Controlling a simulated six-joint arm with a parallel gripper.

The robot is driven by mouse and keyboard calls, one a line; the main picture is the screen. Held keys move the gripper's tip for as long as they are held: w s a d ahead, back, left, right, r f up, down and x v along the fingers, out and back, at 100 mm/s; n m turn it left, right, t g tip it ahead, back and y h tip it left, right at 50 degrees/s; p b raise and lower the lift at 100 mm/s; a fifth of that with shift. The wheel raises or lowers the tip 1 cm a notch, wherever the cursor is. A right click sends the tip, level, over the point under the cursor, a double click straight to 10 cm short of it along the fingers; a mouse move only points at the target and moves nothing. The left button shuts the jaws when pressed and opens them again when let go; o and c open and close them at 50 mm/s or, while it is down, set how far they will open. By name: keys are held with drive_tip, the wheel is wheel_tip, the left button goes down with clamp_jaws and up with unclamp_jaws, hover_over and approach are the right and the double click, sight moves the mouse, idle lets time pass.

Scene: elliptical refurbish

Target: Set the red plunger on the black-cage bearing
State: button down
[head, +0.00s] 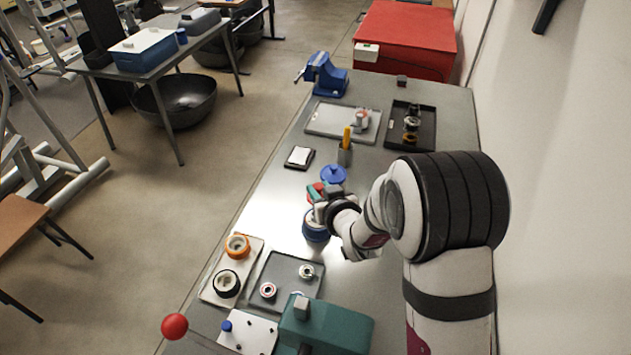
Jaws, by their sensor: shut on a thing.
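My gripper (316,195) is over the middle of the bench, shut on a small red piece that looks like the red plunger (318,186). Its lower part is hidden by the fingers. A blue cylindrical thing (315,228) stands just below my gripper in the picture; I cannot tell whether they touch. Two small ring bearings lie on the grey tray (282,272) at the near left. One ring (306,271) has a dark middle and seems to be the black-cage bearing. My gripper is apart from both.
A white board with an orange ring (237,246) and a black ring (227,284) lies left of the tray. A teal machine (325,328) and red ball handle (174,326) stand in front. A blue lidded thing (333,174), pen cup (345,155) and vise (326,75) stand farther back.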

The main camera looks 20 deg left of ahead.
drive_tip(key=shift+f, duration=2.35)
drive_tip(key=shift+f, duration=0.6)
drive_tip(key=c, duration=0.9)
unclamp_jaws()
